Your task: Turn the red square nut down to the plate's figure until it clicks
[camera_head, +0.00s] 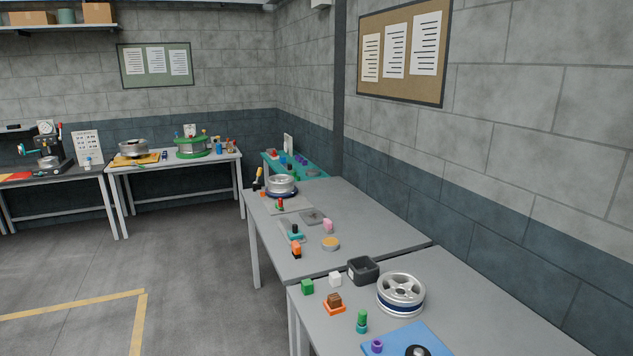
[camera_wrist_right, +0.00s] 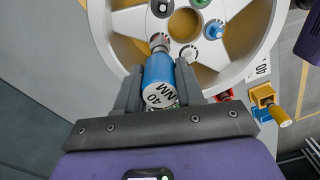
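My right gripper (camera_wrist_right: 160,82) is shut on a blue cylindrical tool (camera_wrist_right: 159,76) marked "40 NM". The tool's metal socket end (camera_wrist_right: 159,43) points at a pale spoked wheel (camera_wrist_right: 128,22) and overlaps its near part; I cannot tell whether it touches. A small red part (camera_wrist_right: 226,95) shows beside the right finger. My left gripper is not identifiable in either view.
A plate marked "40" (camera_wrist_right: 262,70) and a yellow piece with a handle (camera_wrist_right: 264,97) are near the wheel's rim. In the head view, grey tables (camera_head: 372,225) line the right wall, bearing a silver wheel (camera_head: 401,294) and small coloured parts. The floor at left is clear.

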